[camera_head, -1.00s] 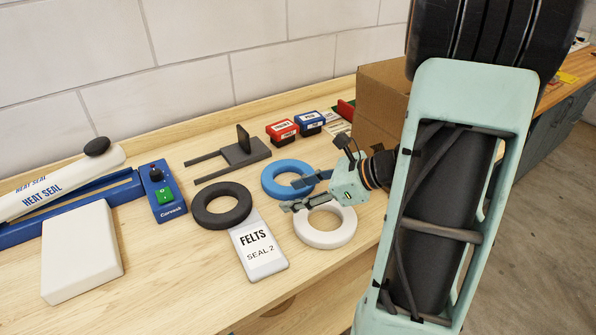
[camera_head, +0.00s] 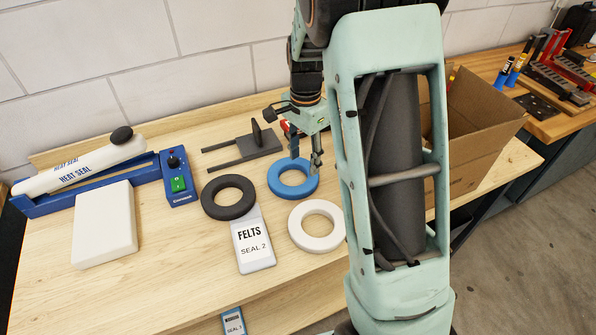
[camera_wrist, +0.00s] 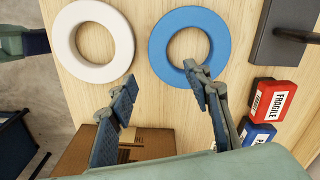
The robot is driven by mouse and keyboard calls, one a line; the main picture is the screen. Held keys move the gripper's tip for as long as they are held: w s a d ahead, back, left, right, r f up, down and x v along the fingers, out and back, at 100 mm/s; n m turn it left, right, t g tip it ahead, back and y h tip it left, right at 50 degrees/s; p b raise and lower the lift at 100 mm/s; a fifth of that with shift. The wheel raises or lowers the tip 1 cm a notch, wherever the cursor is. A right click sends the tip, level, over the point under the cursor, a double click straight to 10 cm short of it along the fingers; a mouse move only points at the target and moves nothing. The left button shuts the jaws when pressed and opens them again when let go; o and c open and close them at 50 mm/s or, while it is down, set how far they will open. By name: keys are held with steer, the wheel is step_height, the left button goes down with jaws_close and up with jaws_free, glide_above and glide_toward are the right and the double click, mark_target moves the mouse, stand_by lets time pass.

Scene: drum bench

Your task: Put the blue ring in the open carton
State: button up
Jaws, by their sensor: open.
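The blue ring (camera_head: 293,178) lies flat on the wooden bench, between the black ring (camera_head: 229,197) and my arm. It also shows in the wrist view (camera_wrist: 189,20), beside the white ring (camera_wrist: 119,35). My gripper (camera_head: 305,162) points down over the blue ring, open and empty. In the wrist view its fingertips (camera_wrist: 158,82) are apart, one overlapping the blue ring's rim and the other below the white ring. I cannot tell if they touch the ring. The open carton (camera_head: 478,122) stands at the right with flaps up, partly hidden by my arm.
The white ring (camera_head: 317,226) lies close in front of the blue one. A FELTS label plate (camera_head: 253,240) is by the black ring. A heat sealer (camera_head: 92,182) and a white block (camera_head: 104,224) are at left. A grey stand (camera_head: 245,149) and red and blue boxes (camera_wrist: 272,98) are behind.

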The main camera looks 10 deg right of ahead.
mark_target(304, 186)
step_height(304, 186, down, 10)
steer(key=shift+d+f+p, duration=0.1)
steer(key=shift+p, duration=0.55)
steer(key=c, duration=0.9)
